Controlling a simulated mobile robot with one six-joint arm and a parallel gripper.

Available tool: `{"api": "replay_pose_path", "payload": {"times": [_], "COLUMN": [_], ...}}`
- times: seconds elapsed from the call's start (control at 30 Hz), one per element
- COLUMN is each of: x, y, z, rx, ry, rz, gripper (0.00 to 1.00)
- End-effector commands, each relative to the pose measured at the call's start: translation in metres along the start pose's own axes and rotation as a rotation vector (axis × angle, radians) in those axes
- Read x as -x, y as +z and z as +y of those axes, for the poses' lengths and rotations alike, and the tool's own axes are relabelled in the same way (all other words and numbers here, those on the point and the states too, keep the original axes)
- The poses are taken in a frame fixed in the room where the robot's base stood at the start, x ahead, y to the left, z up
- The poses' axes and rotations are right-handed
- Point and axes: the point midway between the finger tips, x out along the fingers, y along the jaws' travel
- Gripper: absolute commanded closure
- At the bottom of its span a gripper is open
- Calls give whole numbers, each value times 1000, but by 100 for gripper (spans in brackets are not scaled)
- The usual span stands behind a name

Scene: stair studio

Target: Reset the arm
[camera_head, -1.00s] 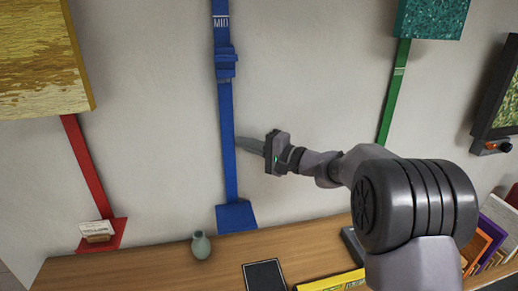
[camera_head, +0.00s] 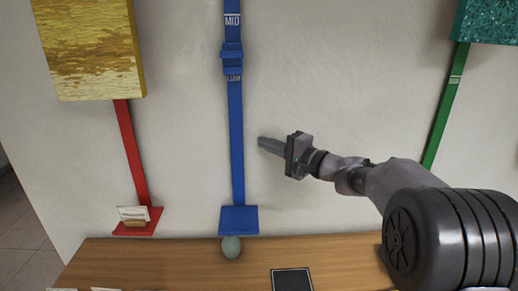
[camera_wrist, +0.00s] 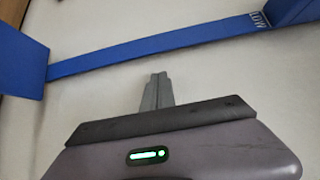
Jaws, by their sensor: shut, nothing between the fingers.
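My gripper (camera_head: 268,146) is shut and empty, held out in front of the pale wall. In the head view it is just right of the blue vertical strap (camera_head: 236,140) and apart from it in the picture. In the wrist view my gripper's fingers (camera_wrist: 159,82) are together, pointing at the wall below the blue strap (camera_wrist: 150,55). My arm reaches in from the lower right and hides part of the wooden top.
A wooden top (camera_head: 180,262) runs along the wall, with a grey-green vase (camera_head: 231,247) and a dark framed panel (camera_head: 292,280). A blue shelf (camera_head: 238,220), red shelf (camera_head: 150,228), yellow picture (camera_head: 90,50), green strap (camera_head: 445,110) and teal panel (camera_head: 488,20) are on the wall.

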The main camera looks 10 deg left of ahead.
Motion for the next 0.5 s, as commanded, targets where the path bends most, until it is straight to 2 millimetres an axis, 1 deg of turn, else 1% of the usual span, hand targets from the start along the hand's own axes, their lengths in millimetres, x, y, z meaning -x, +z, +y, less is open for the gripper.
{"api": "replay_pose_path", "payload": {"times": [0.03, 0.1, 0.2, 0.3, 0.4, 0.47, 0.5], "x": [15, 38, 66, 86, 97, 103, 110], "y": [-3, -2, -2, -1, 0, 11, 28], "z": [0, -2, -2, -2, -1, -3, -5], "rx": [0, -2, 0, -1, 1, 3, 9], "ry": [2, 1, 1, 0, 2, 28, 73], "rz": [4, 5, 4, 3, 1, -16, -42], "gripper": [100, 100, 100, 100, 100, 100, 100]}}
